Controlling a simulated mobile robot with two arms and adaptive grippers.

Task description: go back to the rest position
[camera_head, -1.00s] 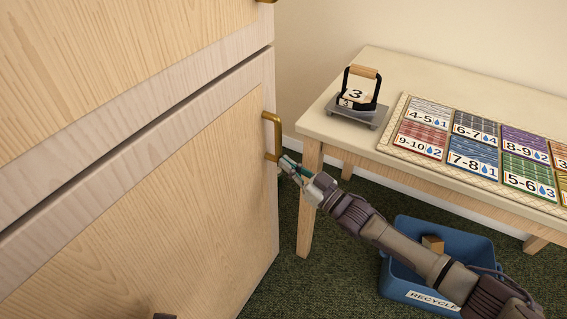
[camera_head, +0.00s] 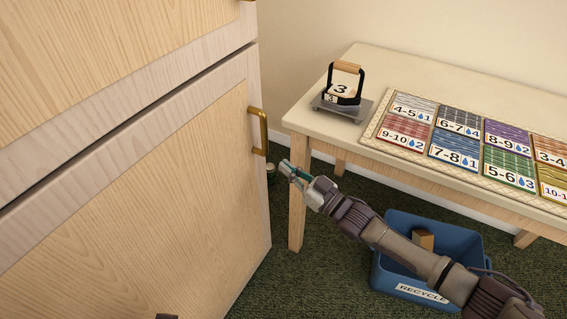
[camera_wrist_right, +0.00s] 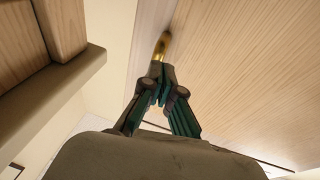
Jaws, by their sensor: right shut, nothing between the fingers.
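My right gripper (camera_head: 287,170) is shut and empty in the head view. It hangs in front of the table's near left leg, just right of the brass handle (camera_head: 258,131) on the wooden cabinet door (camera_head: 150,200), with a gap between them. In the right wrist view, the gripper's closed fingers (camera_wrist_right: 158,80) point at the door, and the brass handle (camera_wrist_right: 161,46) shows beyond their tips.
A light table (camera_head: 400,66) stands at right with an iron-shaped stand (camera_head: 345,88) marked 3 and a mat of colored number cards (camera_head: 457,150). A blue recycle bin (camera_head: 390,270) holding a tan block (camera_head: 423,239) sits on the green carpet under my right arm.

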